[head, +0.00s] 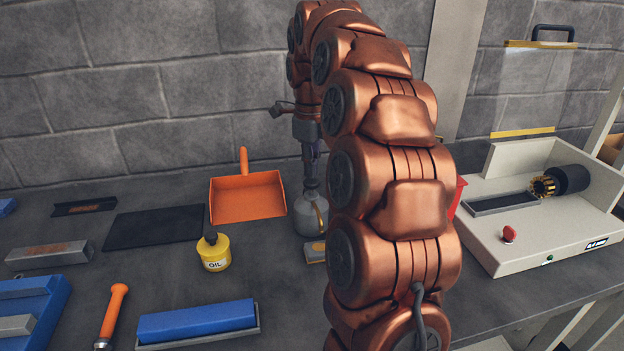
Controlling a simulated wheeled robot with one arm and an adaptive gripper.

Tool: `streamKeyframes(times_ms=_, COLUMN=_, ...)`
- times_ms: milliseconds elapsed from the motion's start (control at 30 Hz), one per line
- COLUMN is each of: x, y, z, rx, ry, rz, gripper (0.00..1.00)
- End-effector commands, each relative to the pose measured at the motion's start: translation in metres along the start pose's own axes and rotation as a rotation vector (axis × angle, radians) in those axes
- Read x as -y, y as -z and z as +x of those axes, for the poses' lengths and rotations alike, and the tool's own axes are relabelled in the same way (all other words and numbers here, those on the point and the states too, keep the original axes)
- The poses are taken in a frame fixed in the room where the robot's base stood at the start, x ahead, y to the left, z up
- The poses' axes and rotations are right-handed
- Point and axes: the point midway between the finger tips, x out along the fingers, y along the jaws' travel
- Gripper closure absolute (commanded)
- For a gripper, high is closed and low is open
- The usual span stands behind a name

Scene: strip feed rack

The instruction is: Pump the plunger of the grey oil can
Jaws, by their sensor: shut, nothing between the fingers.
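The grey oil can (307,214) stands upright on the dark bench, just left of my copper arm, which covers part of its right side. A brass-coloured part shows on its right side. My gripper (312,174) points down directly above the can, at its top. It is shut with nothing held. The plunger is hidden behind the gripper or too small to make out, and I cannot tell whether the fingertips touch it.
A yellow oil pot (214,253), an orange dustpan (247,198) and a dark mat (153,228) are to the left. A blue block (196,320) and an orange-handled tool (113,312) lie in front. A cream machine (540,220) stands right.

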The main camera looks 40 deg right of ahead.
Motion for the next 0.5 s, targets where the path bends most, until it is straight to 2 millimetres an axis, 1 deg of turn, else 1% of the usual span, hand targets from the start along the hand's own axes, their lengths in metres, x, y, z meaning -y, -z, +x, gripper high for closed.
streamKeyframes(times_ms=500, x=0.0, y=0.0, z=0.015, rx=0.002, ry=0.0, rz=0.001, gripper=1.0)
